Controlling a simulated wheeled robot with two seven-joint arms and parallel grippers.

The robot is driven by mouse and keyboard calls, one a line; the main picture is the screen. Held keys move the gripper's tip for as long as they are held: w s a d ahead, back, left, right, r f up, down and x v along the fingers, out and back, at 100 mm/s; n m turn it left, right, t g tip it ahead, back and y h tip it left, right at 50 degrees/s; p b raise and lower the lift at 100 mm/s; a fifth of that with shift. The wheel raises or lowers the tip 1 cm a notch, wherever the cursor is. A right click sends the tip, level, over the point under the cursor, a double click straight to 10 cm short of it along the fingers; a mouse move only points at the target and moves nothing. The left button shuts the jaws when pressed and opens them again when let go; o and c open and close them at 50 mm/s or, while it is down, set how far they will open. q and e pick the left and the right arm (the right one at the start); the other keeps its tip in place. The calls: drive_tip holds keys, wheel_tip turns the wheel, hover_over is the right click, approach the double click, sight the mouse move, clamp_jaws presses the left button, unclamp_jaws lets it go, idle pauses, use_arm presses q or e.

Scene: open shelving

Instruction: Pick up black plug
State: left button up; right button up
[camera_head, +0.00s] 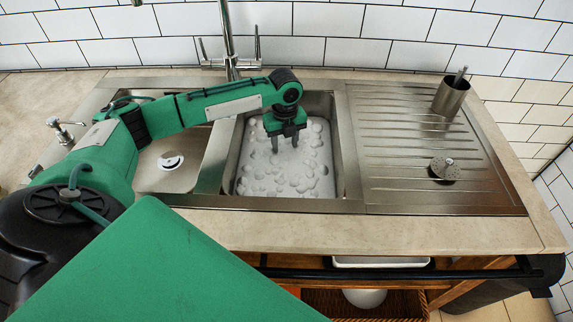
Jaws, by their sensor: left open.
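No plainly black plug stands out. A dark grey round piece with small holes and a knob, perhaps the plug or a strainer (445,169), lies on the ribbed drainboard at the right. My left gripper (284,145) points down over the foam-filled sink basin (345,165), well left of that piece. Its two fingers are apart, with nothing seen between them. The fingertips are close to the white foam (290,175); I cannot tell whether they touch it. The foam hides the basin floor. My right gripper is not in view.
A smaller basin (185,180) with a pale drain fitting (171,161) lies at the left. A tall tap (229,45) stands behind the sink. A metal cup (451,96) stands at the drainboard's back. The drainboard's middle is clear. A dark rail (400,273) runs below the counter.

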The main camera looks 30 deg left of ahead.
sight(287, 159)
use_arm(q)
drive_tip(key=f, duration=0.6)
drive_tip(key=shift+d+f, duration=0.2)
drive_tip(key=shift+d, duration=0.05)
drive_tip(key=shift+c, duration=0.2)
clamp_jaws()
